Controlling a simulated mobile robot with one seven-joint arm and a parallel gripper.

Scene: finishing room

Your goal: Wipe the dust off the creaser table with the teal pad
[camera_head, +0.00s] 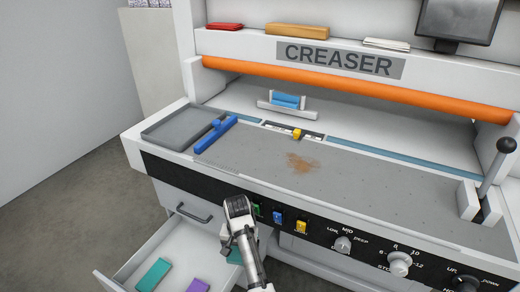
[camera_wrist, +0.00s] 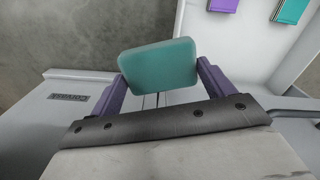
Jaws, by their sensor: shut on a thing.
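My gripper (camera_wrist: 160,88) is shut on a teal pad (camera_wrist: 158,66), its purple fingers on either side of it in the wrist view. In the head view my arm hides most of the gripper; a bit of teal (camera_head: 234,256) shows beside the arm, in front of the machine. The creaser table (camera_head: 370,185) is a grey speckled bed. A brown dust patch (camera_head: 302,163) lies near its middle, behind and to the right of my arm. The held pad is apart from the table, near the open drawer.
An open drawer (camera_head: 125,264) at lower left holds a teal block (camera_head: 153,274) and a purple block (camera_head: 193,286). On the bed are a blue-handled tool (camera_head: 216,134), a grey tray (camera_head: 165,130) and a yellow slider (camera_head: 297,134). A lever (camera_head: 494,165) stands at right. An orange bar (camera_head: 350,88) spans above.

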